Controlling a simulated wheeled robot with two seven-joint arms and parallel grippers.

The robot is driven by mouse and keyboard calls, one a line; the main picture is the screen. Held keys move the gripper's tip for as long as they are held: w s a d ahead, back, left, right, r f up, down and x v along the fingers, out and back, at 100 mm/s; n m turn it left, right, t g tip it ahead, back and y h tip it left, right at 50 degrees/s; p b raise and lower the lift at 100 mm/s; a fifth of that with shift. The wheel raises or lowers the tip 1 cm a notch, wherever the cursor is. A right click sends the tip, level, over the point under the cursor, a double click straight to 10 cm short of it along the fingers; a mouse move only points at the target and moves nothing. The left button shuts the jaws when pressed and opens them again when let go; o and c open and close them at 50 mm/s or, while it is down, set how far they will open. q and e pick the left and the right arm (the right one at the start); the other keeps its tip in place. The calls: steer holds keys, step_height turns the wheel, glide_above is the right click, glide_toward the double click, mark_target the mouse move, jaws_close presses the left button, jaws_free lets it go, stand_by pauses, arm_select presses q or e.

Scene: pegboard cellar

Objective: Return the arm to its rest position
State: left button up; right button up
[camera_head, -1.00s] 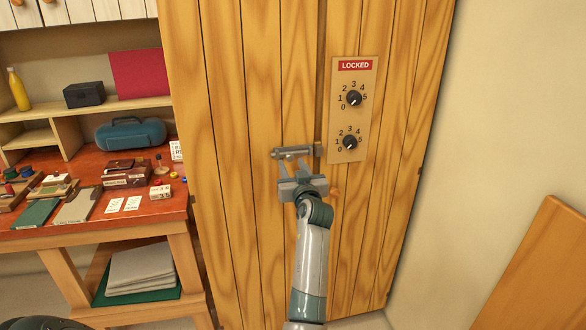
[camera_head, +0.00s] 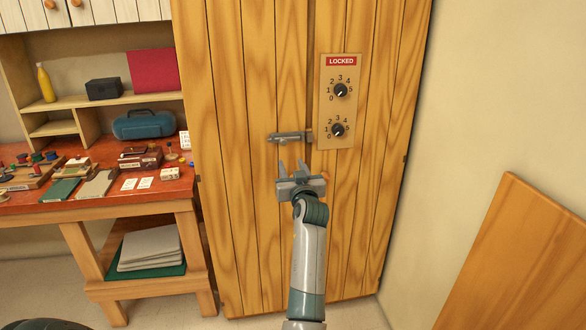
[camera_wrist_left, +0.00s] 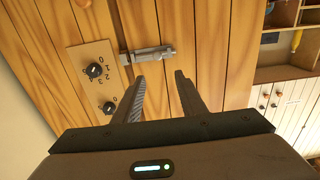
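The tall wooden cabinet door (camera_head: 250,220) is closed, with a grey sliding bolt (camera_head: 288,137) at mid height. My left gripper (camera_head: 292,168) is just below the bolt, open and empty, its two fingers pointing up and apart. In the left wrist view, the open fingers (camera_wrist_left: 160,92) stand before the door, with the bolt (camera_wrist_left: 150,53) beyond their tips and no contact visible. My right gripper is in neither view.
A plate (camera_head: 337,100) beside the bolt carries a red LOCKED label and two numbered dials. A red-topped workbench (camera_head: 110,212) with small items stands at left. A wooden panel (camera_head: 520,260) leans at lower right. Floor shows between bench and panel.

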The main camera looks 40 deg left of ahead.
arm_select(q)
steer(key=w+d+f+m+h, duration=0.1)
steer(key=d+f+m+h, duration=0.3)
steer(key=f, duration=0.9)
steer(key=w+d+f+m+h, duration=0.1)
steer(key=d+f+m+h, duration=0.1)
steer(key=d+f, duration=0.75)
steer(key=s+d+f+m+g+h, duration=0.15)
steer(key=s+f, duration=0.35)
steer(key=f, duration=0.5)
steer(key=s+d+f+m+h, duration=0.1)
steer(key=s+d+f, duration=0.25)
steer(key=f, duration=0.65)
steer(key=s+d+f+m+g+h, duration=0.15)
steer(key=s+f, duration=0.35)
steer(key=f, duration=0.5)
steer(key=s+d+f+m+g+h, duration=0.1)
steer(key=s+d+f+g, duration=0.15)
steer(key=s+f, duration=0.8)
steer(key=s+d+f+g+h, duration=0.1)
steer(key=s+d+f, duration=0.3)
steer(key=s+f, duration=0.7)
steer(key=s+f+g, duration=0.2)
steer(key=s, duration=1.5)
steer(key=s+d+f+m+g+h, duration=0.1)
steer(key=s+f+g, duration=0.1)
steer(key=s, duration=1.6)
steer(key=shift+d+f, duration=0.2)
steer(key=shift+f, duration=0.4)
